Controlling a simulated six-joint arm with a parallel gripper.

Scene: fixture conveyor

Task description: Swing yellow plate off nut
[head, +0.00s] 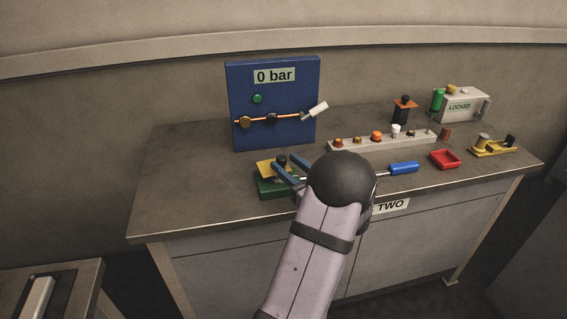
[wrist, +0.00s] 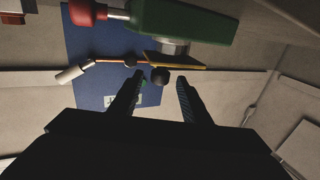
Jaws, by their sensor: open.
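The yellow plate (head: 266,168) lies over a green block (head: 272,190) near the bench's front edge, left of centre. In the wrist view, which looks upside down, the plate (wrist: 176,61) shows edge-on, with a grey metal nut (wrist: 174,47) between it and the green block (wrist: 180,17). A black knob (wrist: 160,76) stands on the plate. My gripper (wrist: 160,80) is open, its two fingers either side of the knob in the wrist view; no contact is visible. In the head view my gripper (head: 287,173) is at the plate's right side, and the nut is hidden.
A blue panel (head: 240,95) reading 0 bar stands behind the plate. To the right are a blue-handled tool (head: 404,168), a red tray (head: 445,166) and a rail with several fittings (head: 365,143). A red knob (wrist: 84,13) shows beside the green block. The bench's left side (head: 190,180) is clear.

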